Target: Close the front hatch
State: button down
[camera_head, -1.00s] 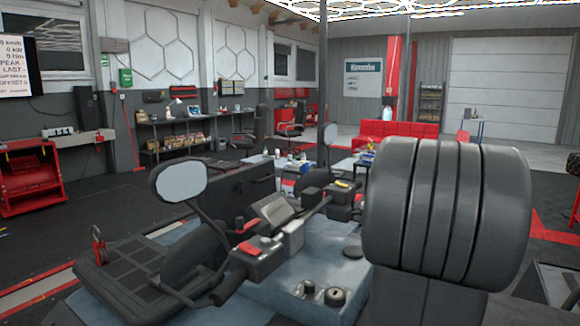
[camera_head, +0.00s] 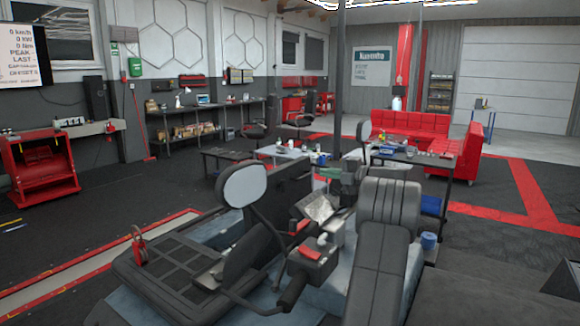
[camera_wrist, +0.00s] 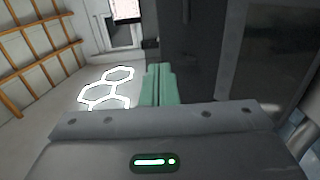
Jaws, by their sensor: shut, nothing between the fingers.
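The vehicle stands in the lower middle of the head view, with a round mirror (camera_head: 243,186), handlebar controls and a ribbed grey seat (camera_head: 385,225). A dark upright panel (camera_head: 287,185) rises behind the mirror; it may be the raised front hatch, but the mirror and controls partly cover it. My gripper (camera_wrist: 158,85) shows in the wrist view with its two pale green fingers together and empty. A dark flat surface (camera_wrist: 192,45) fills the area just right of and beyond the fingers. I cannot tell whether it is the hatch or whether they touch.
A flat black grid platform (camera_head: 185,270) lies at the vehicle's left. Low tables (camera_head: 285,150) with small items stand behind it. A red sofa (camera_head: 415,135) is at the back right and a red cabinet (camera_head: 40,170) at the far left.

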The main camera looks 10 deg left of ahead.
aim_at(285, 168)
jog(key=p+x, duration=0.4)
jog(key=x, duration=0.9)
jog(key=shift+w+a, duration=0.1)
jog(key=shift+a, duration=0.1)
jog(key=shift+a, duration=0.15)
